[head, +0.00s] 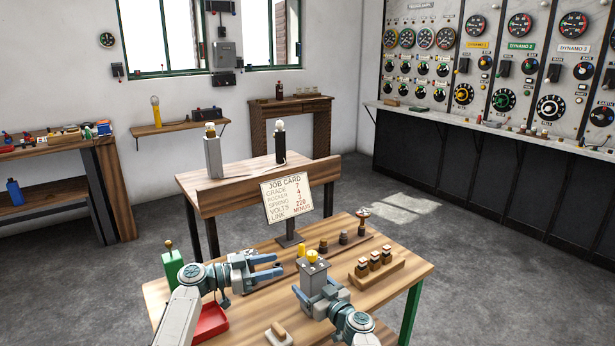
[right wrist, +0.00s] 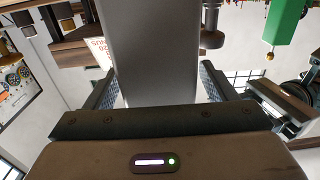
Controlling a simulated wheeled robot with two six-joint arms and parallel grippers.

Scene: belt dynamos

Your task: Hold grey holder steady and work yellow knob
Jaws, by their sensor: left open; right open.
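The grey holder (head: 313,277) stands upright on the near wooden table, with the yellow knob (head: 312,256) on its top. My right gripper (head: 316,295) is low at the holder, with its open fingers on either side of it. In the right wrist view the grey holder (right wrist: 155,50) fills the space between the fingers (right wrist: 158,85); I cannot tell whether either finger touches it. My left gripper (head: 279,265) is open and empty, pointing right, to the left of the holder and apart from it. The knob is not visible in the right wrist view.
A job card (head: 287,196) stands on a post behind the holder. A wooden block with several dark-and-white pieces (head: 376,267) is to the right. A green box (head: 173,268), a red tray (head: 212,323) and a small wooden-handled block (head: 279,335) are left and in front.

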